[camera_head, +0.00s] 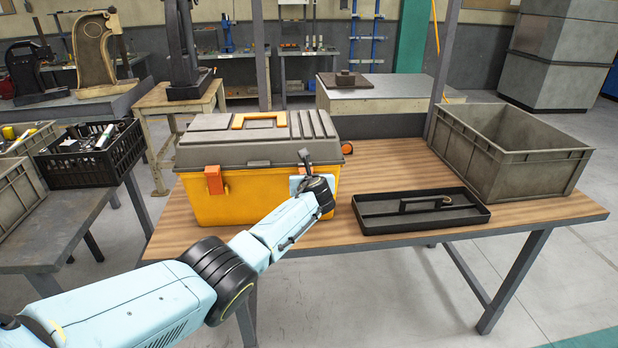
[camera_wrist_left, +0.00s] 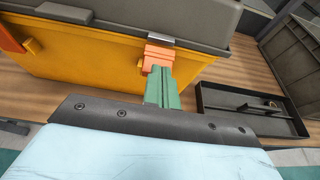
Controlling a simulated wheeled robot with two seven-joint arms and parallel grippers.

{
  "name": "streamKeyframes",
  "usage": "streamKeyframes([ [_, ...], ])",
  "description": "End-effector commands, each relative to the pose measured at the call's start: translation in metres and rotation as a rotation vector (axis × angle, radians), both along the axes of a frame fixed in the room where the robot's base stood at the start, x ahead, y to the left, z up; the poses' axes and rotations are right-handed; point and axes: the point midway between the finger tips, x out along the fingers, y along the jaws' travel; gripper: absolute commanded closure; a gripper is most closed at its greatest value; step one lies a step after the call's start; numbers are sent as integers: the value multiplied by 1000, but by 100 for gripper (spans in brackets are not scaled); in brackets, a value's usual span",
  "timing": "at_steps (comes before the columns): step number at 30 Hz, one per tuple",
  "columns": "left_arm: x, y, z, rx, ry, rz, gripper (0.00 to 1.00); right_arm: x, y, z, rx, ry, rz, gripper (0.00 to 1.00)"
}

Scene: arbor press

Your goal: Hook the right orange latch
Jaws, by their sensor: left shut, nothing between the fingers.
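A yellow toolbox (camera_head: 255,203) with a closed grey lid (camera_head: 230,150) stands on the wooden table. Its right orange latch (camera_wrist_left: 160,56) shows in the left wrist view, just under a small metal catch on the lid's edge; in the head view my arm hides it. I cannot tell whether the latch is hooked. The left orange latch (camera_head: 214,181) sits on the front left. My left gripper (camera_wrist_left: 162,76) is shut and empty, its green fingertips at the right latch's lower part, seemingly touching it. In the head view my wrist hides the fingers. My right gripper is out of view.
A black tray (camera_head: 385,225) with a handle lies right of the toolbox. A grey open crate (camera_head: 540,165) stands at the table's right end. A black basket (camera_head: 75,175) is on the left bench. Bare tabletop shows behind the tray.

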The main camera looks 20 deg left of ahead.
Motion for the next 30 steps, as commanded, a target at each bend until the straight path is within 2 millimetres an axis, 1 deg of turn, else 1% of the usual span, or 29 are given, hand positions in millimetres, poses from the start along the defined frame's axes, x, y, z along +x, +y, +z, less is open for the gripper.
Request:
streamKeyframes([
  [1,0,0,5,0,-1,0,100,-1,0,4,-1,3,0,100],
  [3,0,0,6,1,-2,-1,100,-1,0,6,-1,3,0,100],
  [14,0,0,4,0,-3,-1,100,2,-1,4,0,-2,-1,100],
  [17,-2,0,-5,0,-2,0,100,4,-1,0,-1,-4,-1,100],
  [20,-6,0,-22,2,0,4,100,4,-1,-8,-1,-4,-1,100],
  [22,-10,0,-39,3,2,6,100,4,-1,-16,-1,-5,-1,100],
  [23,-11,-1,-37,1,-1,7,100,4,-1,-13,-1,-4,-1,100],
  [24,-15,-3,-28,1,-3,7,100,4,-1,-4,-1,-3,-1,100],
  [25,-17,-5,-23,0,-4,6,100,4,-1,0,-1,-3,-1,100],
  [30,-32,-14,-10,-1,-5,6,100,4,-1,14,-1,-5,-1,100],
])
